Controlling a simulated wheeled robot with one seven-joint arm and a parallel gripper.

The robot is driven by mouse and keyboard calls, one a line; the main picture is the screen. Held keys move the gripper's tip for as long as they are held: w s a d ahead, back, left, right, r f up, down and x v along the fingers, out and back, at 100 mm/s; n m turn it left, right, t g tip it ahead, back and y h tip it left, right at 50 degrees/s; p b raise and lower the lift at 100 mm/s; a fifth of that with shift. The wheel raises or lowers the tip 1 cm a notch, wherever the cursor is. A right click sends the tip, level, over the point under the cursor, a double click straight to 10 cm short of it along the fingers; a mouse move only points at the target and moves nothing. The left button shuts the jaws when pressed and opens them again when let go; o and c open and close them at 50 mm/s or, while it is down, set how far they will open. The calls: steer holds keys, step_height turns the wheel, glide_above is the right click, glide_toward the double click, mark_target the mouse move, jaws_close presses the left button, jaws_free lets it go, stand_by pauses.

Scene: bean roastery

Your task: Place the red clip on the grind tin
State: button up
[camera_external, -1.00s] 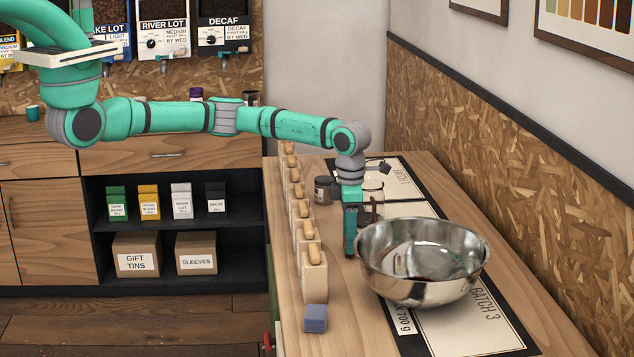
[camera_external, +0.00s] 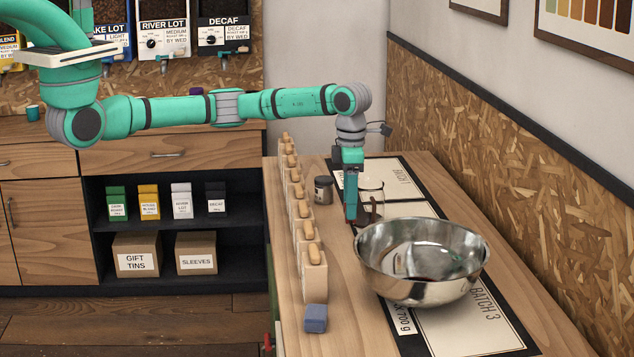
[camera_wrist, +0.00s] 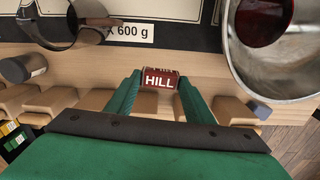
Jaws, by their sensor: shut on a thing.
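My gripper (camera_external: 351,215) points down over the wooden counter, between the row of wooden-handled blocks and the steel bowl. In the wrist view my gripper (camera_wrist: 157,82) is shut on the red clip (camera_wrist: 158,79), which bears the word HILL. A trace of the clip's red shows at the fingertips in the external view. A small dark lidded tin (camera_external: 323,190), possibly the grind tin, stands on the counter behind and left of my gripper. It also appears as a grey-lidded cylinder (camera_wrist: 22,68) at the left of the wrist view, apart from the clip.
A steel bowl (camera_external: 421,288) stands right of my gripper. A clear glass vessel (camera_external: 371,185) with a dark part stands close behind it. Pale blocks with wooden handles (camera_external: 312,275) line the left edge. A blue-grey block (camera_external: 316,320) lies at the front.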

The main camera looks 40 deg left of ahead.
steer(key=shift+a+r, duration=0.1)
steer(key=shift+r, duration=0.25)
steer(key=w+a+r+n, duration=0.3)
steer(key=a+n, duration=0.2)
steer(key=a, duration=0.4)
steer(key=w+a+r+n, duration=0.2)
steer(key=a+r+n, duration=0.25)
steer(key=a, duration=0.45)
steer(key=w+a+r+n, duration=0.3)
steer(key=a+n, duration=0.2)
steer(key=a, duration=0.4)
glide_toward(324, 178)
steer(key=shift+s+f, duration=0.4)
steer(key=shift+s, duration=0.1)
steer(key=shift+w+d+f, duration=0.1)
steer(key=shift+w+f, duration=0.15)
steer(key=shift+f, duration=0.05)
steer(key=shift+w+f, duration=0.2)
steer(key=shift+f, duration=1.55)
steer(key=shift+s+d, duration=0.1)
steer(key=shift+s, duration=0.05)
steer(key=shift+f, duration=0.1)
steer(key=o, duration=1)
